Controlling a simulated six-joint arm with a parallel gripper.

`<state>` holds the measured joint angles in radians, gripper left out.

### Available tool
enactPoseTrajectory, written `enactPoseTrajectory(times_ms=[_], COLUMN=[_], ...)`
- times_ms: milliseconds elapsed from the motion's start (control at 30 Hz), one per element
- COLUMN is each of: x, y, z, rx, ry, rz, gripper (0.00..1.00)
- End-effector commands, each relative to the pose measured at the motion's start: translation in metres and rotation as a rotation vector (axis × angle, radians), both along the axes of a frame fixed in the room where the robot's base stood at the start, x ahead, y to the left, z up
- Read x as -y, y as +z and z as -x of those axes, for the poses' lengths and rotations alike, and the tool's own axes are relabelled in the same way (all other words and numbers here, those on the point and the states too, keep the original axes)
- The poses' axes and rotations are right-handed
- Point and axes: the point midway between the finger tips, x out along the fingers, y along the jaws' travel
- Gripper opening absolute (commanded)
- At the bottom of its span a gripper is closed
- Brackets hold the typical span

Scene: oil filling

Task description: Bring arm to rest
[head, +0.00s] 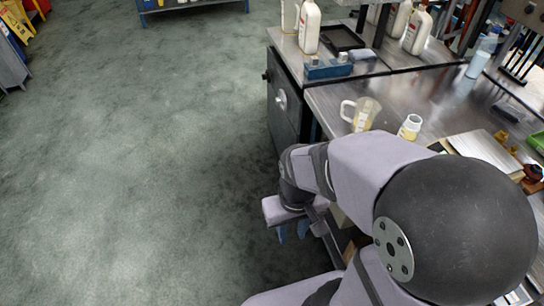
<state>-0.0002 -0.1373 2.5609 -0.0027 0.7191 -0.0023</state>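My arm (372,163) is folded in the lower right, in front of the workbench. My gripper (292,233) hangs at the arm's end, pointing down beside the bench over the carpet. Its two blue fingertips show apart, with a gap between them and nothing seen in it. The arm's links hide part of the bench's front and the upper part of the gripper.
The metal workbench (330,101) carries a clear measuring jug (362,116), a yellow-labelled jar (410,127), white bottles (309,27), a black tray (342,38) and a blue block (327,68). A dark cabinet (284,98) stands left of my arm. Open carpet (140,160) fills the left.

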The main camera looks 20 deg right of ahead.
Motion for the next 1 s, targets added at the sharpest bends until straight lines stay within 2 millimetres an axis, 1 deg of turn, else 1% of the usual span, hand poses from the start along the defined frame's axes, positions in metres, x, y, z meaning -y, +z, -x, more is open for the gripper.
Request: enactPoseTrajectory(times_ms=[33,167,400,500,633,1000], x=[0.0,0.0,0.0,0.0,0.0,0.0], y=[0.008,0.029,0.079,0.093,0.1,0.097], z=[0.0,-0.001,-0.001,-0.001,-0.001,-0.001], rx=[0.001,0.001,0.002,0.002,0.001,0.001], ry=[0.0,0.0,0.0,0.0,0.0,0.0], rz=[0.0,0.0,-0.001,-0.001,-0.001,-0.001], gripper=[0.28,0.28,0.28,0.28,0.28,0.28])
